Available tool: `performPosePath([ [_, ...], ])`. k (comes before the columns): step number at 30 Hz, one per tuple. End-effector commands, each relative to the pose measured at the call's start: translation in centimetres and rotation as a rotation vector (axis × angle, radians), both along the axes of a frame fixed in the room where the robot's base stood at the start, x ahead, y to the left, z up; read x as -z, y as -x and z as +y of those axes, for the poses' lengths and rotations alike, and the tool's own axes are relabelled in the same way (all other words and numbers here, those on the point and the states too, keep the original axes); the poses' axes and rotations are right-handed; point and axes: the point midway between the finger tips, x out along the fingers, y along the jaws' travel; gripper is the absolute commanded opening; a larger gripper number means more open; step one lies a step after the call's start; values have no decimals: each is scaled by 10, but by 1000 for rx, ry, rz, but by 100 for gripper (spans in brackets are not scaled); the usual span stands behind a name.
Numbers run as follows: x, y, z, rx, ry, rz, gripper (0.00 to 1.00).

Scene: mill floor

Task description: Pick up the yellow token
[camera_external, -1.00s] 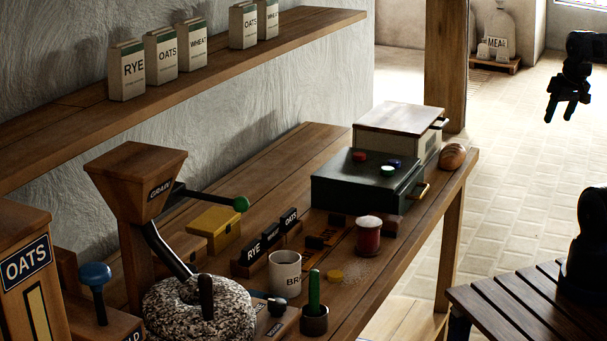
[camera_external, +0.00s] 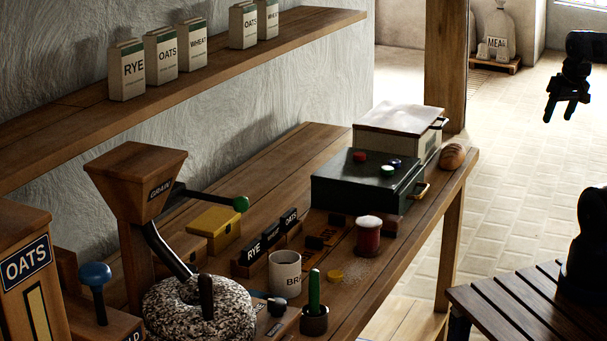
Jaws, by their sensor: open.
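The yellow token (camera_external: 335,275) is a small round disc lying flat on the wooden bench (camera_external: 358,301), among a scatter of pale grains. It lies between the white mug (camera_external: 286,275) and the red jar (camera_external: 368,236), behind the green-handled pestle (camera_external: 314,292). My gripper (camera_external: 560,115) is at the upper right, in the air over the tiled floor. It points down, with its fingers apart and nothing between them. It is well away from the token and the bench.
A dark green box (camera_external: 350,196) bears red, blue and green tokens. A bread roll (camera_external: 452,157) sits at the bench's far end. A speckled millstone (camera_external: 198,312) and the wooden grain hopper (camera_external: 137,182) stand at left. The air between bench and gripper is clear.

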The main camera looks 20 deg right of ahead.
Motion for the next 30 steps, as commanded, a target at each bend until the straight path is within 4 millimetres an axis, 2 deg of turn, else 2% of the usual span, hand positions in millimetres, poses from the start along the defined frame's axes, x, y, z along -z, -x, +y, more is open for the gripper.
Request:
performPosePath([
  [5,-3,-20,15,-81,17,22,59],
  [14,-5,-81,78,-348,76,82,59],
  [21,5,-122,145,-568,124,123,59],
  [26,19,-142,198,-717,156,150,59],
  [30,35,-154,247,-846,181,171,59],
])
